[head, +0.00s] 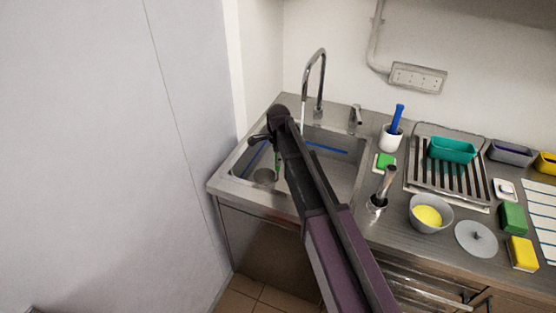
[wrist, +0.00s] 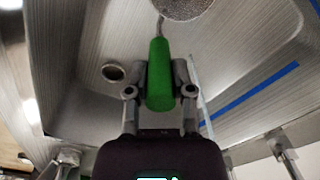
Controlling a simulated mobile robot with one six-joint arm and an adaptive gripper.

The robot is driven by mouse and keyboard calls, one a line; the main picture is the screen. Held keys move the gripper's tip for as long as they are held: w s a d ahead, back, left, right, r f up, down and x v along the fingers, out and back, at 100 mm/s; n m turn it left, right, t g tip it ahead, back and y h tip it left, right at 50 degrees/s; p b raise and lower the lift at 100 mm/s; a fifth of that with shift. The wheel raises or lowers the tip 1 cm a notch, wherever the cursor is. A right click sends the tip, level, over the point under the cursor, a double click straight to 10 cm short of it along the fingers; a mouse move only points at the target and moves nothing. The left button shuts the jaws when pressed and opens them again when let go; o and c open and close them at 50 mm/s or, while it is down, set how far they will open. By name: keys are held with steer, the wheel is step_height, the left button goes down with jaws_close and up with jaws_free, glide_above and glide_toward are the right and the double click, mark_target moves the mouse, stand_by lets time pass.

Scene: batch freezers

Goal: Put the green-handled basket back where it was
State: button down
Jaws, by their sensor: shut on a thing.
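The basket's green handle (wrist: 159,75) is between the two fingers of my gripper (wrist: 160,88), which is shut on it. A thin metal stem joins the handle to the round mesh basket (wrist: 182,8), which is cut off by the top edge of the wrist view. My arm hides most of the gripper there. The sink (head: 340,180) has blue strips on its inner walls.
A tap (head: 320,80) rises behind the sink, with a thin water stream below its spout. To the right stand a white cup with a blue-handled tool (head: 391,135), a drainer with a teal tub (head: 452,150), a bowl with yellow contents (head: 430,214) and sponges (head: 513,217).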

steer(key=shift+f, duration=0.15)
steer(key=shift+c, duration=2.4)
jaws_free()
step_height(320, 180, up, 12)
steer(key=p, duration=1.2)
steer(key=shift+r, duration=0.2)
steer(key=s+d+n, duration=1.5)
steer(key=s+d, duration=0.6)
steer(key=s, duration=0.1)
steer(key=shift+s, duration=0.35)
